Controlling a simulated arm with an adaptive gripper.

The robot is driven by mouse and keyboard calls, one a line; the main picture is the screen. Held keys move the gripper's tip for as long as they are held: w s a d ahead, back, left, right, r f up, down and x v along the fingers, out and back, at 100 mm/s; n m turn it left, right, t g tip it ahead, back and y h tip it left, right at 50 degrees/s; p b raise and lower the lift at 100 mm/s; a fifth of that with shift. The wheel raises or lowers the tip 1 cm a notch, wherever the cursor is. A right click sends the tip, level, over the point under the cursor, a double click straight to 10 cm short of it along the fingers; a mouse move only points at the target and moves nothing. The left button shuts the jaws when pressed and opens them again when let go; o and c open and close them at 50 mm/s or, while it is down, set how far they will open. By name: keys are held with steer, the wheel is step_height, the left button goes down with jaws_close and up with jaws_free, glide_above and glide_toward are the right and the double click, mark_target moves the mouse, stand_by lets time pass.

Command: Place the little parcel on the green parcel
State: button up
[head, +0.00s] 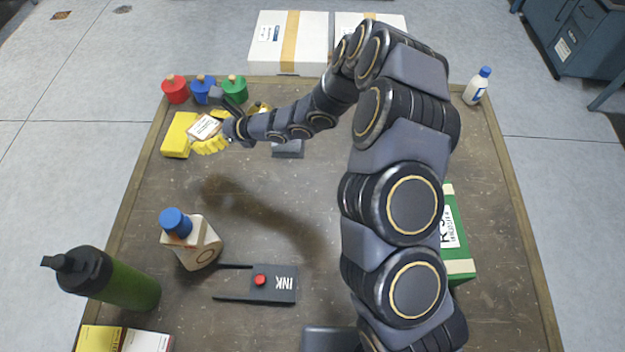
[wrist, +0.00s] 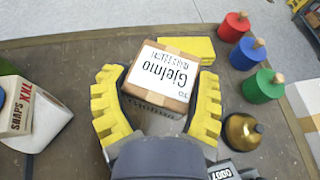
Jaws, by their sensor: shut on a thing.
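The little parcel (head: 203,128) is a small brown box with a white label, at the table's left rear in the head view. It also shows in the wrist view (wrist: 160,75), between the yellow fingers. My gripper (head: 212,137) is shut on it, one finger along each side. I cannot tell how high it is above the table. The green parcel (head: 461,238) lies at the table's right side in the head view, with a white label and tan tape. My arm hides its left part. The green parcel does not show in the wrist view.
A yellow block (head: 177,135) is beside the held parcel. Red (head: 175,90), blue (head: 202,88) and green (head: 235,89) knobbed pieces stand behind. A blue-capped jug (head: 195,248), a green flask (head: 115,280) and a dark forked piece (head: 272,285) stand in front.

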steer(key=w+d+r+m+t, duration=0.1)
steer(key=d+r+m+t, duration=0.1)
steer(key=d, duration=1.2)
steer(key=w+d+r+m+t+h, duration=0.1)
steer(key=w+d+t, duration=0.1)
steer(key=d, duration=1.3)
steer(key=shift+w+r+m+h, duration=0.15)
steer(key=shift+r+m+h, duration=0.15)
steer(key=shift+r+m, duration=0.1)
steer(key=shift+m+t+h, duration=0.6)
steer(key=shift+m+t, duration=0.3)
steer(key=s+d, duration=0.2)
steer(key=d, duration=0.2)
steer(key=s+d, duration=0.2)
steer(key=d, duration=0.2)
steer(key=s+d+r, duration=0.1)
steer(key=s+d, duration=0.1)
steer(key=d, duration=0.2)
steer(key=m+t+h, duration=0.2)
glide_above(454, 215)
steer(key=shift+f, duration=3.85)
steer(key=shift+f, duration=0.1)
steer(key=o, duration=1.2)
steer(key=shift+c, duration=0.2)
